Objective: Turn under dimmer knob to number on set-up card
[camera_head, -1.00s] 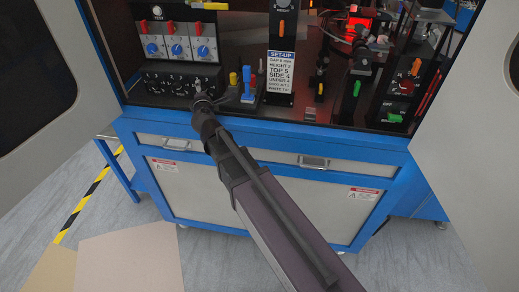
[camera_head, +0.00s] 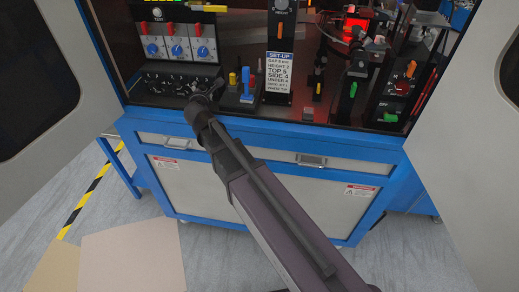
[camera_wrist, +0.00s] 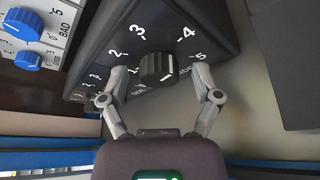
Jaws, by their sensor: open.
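The black dimmer box (camera_head: 160,84) has a row of knobs at the left of the cabinet. Its rightmost knob (camera_wrist: 156,68) fills the middle of the wrist view, with printed numbers 2, 3, 4 and 5 readable around it. A white pointer mark shows on the knob's right side; I cannot tell its exact number. My gripper (camera_wrist: 159,76) is open, one finger on each side of this knob; contact is unclear. In the head view, my gripper (camera_head: 210,94) hides most of that knob. The white set-up card (camera_head: 279,78) has small print; its UNDER line seems to read 4.
A panel with blue knobs (camera_head: 178,46) and red switches stands above the dimmer box. A blue-topped fixture (camera_head: 247,88) and a yellow knob (camera_head: 233,79) are just right of my gripper. Open cabinet doors (camera_head: 470,130) flank the sides.

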